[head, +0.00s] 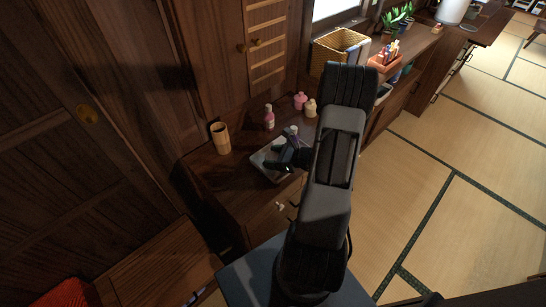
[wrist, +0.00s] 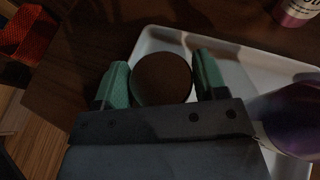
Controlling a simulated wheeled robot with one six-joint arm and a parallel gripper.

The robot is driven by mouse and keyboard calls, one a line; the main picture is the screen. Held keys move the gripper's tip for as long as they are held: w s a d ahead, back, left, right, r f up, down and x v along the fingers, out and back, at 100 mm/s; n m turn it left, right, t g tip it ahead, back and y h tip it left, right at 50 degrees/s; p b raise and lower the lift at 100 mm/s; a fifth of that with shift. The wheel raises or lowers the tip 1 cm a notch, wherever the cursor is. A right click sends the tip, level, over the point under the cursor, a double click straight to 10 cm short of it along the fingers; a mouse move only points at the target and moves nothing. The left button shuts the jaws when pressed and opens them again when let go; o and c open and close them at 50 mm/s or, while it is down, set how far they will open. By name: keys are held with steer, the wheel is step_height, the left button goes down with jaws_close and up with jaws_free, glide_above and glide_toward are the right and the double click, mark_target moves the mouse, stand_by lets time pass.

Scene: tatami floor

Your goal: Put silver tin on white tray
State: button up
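The white tray (wrist: 148,45) lies on the dark wooden cabinet top; in the head view the tray (head: 262,160) is partly hidden by my arm. My gripper (wrist: 162,80) points down over the tray's left part, and in the head view my gripper (head: 286,158) is over the tray too. Its two green fingertips close on both sides of a round thing with a dark brown, mirror-like top, which looks like the silver tin (wrist: 161,80). Whether the tin's bottom touches the tray is hidden. The tin cannot be made out in the head view.
A purple bottle (wrist: 292,112) is close to the gripper's right, at the tray. Behind the tray stand a pink bottle (head: 268,117), another pink bottle (head: 300,101) and a cream bottle (head: 310,108). A wooden cup (head: 220,138) stands to the left.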

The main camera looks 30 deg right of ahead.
steer(key=o, duration=0.3)
steer(key=shift+o, duration=0.2)
steer(key=shift+r, duration=0.3)
steer(key=v, duration=1.1)
steer(key=shift+s+d+r, duration=0.1)
steer(key=shift+s+d, duration=0.15)
steer(key=shift+s, duration=0.05)
steer(key=s+a+r+n+g+h, duration=0.1)
steer(key=a+r+n+g+h, duration=0.1)
steer(key=a+r+n, duration=0.3)
steer(key=s+a+r+n+g+h, duration=0.1)
steer(key=a+r+n+g+h, duration=0.2)
steer(key=n, duration=1.1)
steer(key=s+a+r+n+g+h, duration=0.1)
steer(key=a+r+n+g+h, duration=0.1)
steer(key=a+r+n, duration=0.5)
steer(key=a+n+h, duration=0.1)
steer(key=a+n, duration=0.1)
steer(key=a, duration=0.3)
steer(key=shift+a+n+g, duration=0.2)
steer(key=shift+n+g, duration=0.2)
